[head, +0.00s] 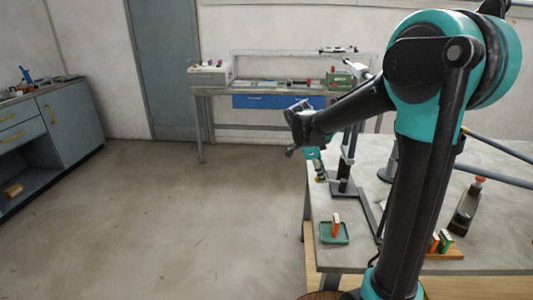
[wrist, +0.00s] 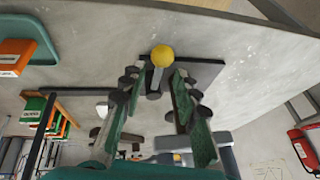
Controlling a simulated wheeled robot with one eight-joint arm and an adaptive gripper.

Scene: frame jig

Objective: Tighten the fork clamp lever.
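The lever with a yellow ball knob (wrist: 162,56) shows in the wrist view, on a dark bracket (wrist: 203,73) fixed at the grey table. I take it for the fork clamp lever. My gripper (wrist: 158,80) is open, with its green-padded fingers to the left and right of the lever. The knob shows between and slightly beyond the fingertips, and I see no clear contact. In the head view my gripper (head: 314,160) points down beside the black jig post (head: 348,150) at the table's left edge. The lever is too small there to read its angle.
On the table (head: 400,215) are a green tray (head: 343,239) with an orange block (head: 336,222), an orange rack (head: 450,254) with small boxes, and a dark red-knobbed device (head: 467,207). A back bench (head: 220,91) stands by the wall. The floor left is clear.

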